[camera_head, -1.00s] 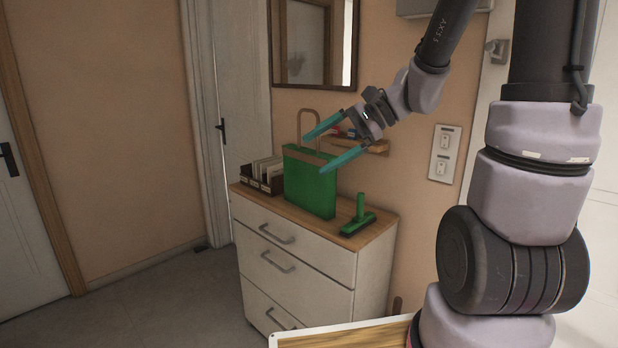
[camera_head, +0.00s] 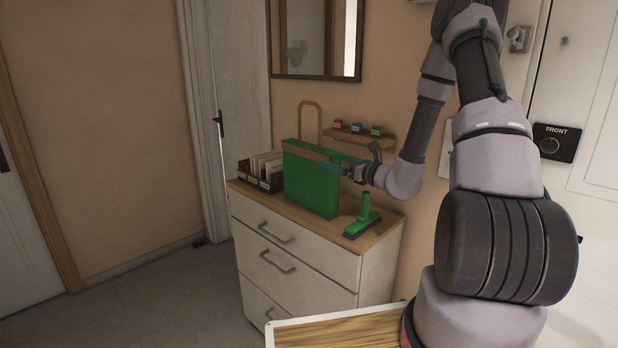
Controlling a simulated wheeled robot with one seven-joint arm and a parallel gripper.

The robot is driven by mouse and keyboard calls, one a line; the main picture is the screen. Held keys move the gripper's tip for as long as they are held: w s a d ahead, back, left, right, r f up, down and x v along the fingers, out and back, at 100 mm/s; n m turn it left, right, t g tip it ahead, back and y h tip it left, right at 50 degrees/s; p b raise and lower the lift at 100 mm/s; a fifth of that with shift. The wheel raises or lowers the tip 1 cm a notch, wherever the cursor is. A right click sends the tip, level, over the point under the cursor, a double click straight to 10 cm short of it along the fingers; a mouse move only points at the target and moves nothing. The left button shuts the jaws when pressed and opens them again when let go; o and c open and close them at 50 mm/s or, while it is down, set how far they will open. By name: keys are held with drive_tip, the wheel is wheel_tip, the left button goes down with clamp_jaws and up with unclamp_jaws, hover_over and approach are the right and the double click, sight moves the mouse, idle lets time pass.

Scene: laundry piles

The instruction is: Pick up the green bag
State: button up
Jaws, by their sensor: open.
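The green bag (camera_head: 312,186) stands upright on top of a white chest of drawers. It is boxy, with a brown band along its upper edge and a tan loop handle (camera_head: 310,104) rising behind or above it. My gripper (camera_head: 335,164) is at the bag's upper right part, at about the height of its top edge. Its teal fingers are open and partly hard to make out against the green. I cannot tell whether they touch the bag or straddle its edge.
The chest of drawers (camera_head: 310,254) has a wooden top. A file holder (camera_head: 262,172) with cards stands left of the bag, and a green brush (camera_head: 363,219) lies to its right. A small wall shelf (camera_head: 362,139) with little coloured items is behind my gripper. A mirror (camera_head: 316,38) hangs above.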

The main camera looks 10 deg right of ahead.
sight(320, 155)
drive_tip(key=x, duration=0.8)
drive_tip(key=shift+d, duration=0.15)
drive_tip(key=shift+c, duration=0.3)
clamp_jaws()
